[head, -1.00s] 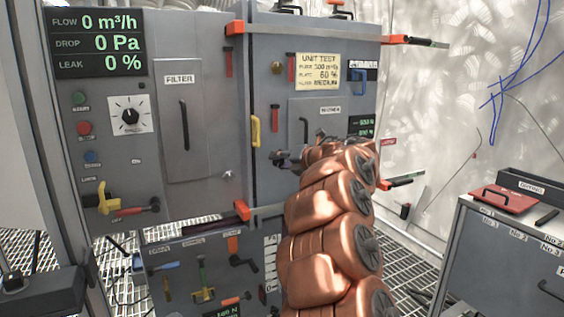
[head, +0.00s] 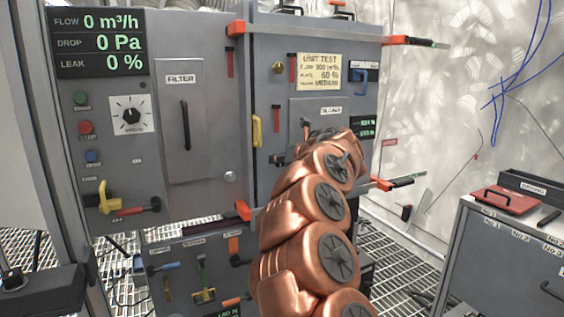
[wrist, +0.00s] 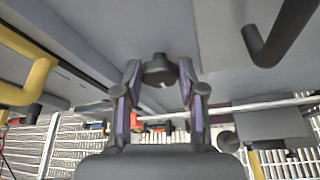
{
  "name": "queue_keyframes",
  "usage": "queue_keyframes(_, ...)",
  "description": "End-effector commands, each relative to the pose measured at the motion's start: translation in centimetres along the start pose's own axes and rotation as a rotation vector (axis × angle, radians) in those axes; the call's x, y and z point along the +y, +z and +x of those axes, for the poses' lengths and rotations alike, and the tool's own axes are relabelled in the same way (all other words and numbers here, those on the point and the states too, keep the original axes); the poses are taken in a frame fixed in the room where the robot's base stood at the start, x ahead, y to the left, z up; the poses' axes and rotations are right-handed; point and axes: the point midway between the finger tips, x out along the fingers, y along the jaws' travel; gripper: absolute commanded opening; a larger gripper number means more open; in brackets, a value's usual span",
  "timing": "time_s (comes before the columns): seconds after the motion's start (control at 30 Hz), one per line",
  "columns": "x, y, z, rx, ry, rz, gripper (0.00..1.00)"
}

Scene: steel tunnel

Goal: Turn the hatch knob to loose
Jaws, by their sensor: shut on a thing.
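The hatch (head: 335,112) is a grey panel with a black handle (head: 305,128), on the right-hand cabinet. In the wrist view the knob (wrist: 159,72) is a short dark cylinder with a small pale mark on its front edge. My gripper (wrist: 160,78) has one finger on each side of the knob and is shut on it. In the head view my gripper (head: 284,158) is a small dark shape at the lower left of the hatch, and my copper arm covers part of the cabinet. I cannot make out the knob's setting.
A yellow handle (head: 257,131) is left of the hatch, and it also shows in the wrist view (wrist: 32,78). The hatch's black handle hangs close at the right in the wrist view (wrist: 278,32). Orange-ended bars (head: 395,183) jut out at right. A grey cart (head: 500,250) stands at front right.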

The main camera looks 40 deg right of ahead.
Motion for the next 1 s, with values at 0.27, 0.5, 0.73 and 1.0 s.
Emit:
queue_keyframes(0.27,-0.1,-0.2,0.1,0.005,-0.002,-0.001,0.05)
queue_keyframes(0.5,-0.1,-0.1,0.0,0.003,-0.001,-0.001,0.61)
queue_keyframes(0.73,0.0,-0.1,0.0,0.001,-0.001,-0.001,0.65)
queue_keyframes(1.0,0.0,0.0,-1.0,0.001,-0.002,-0.002,0.65)
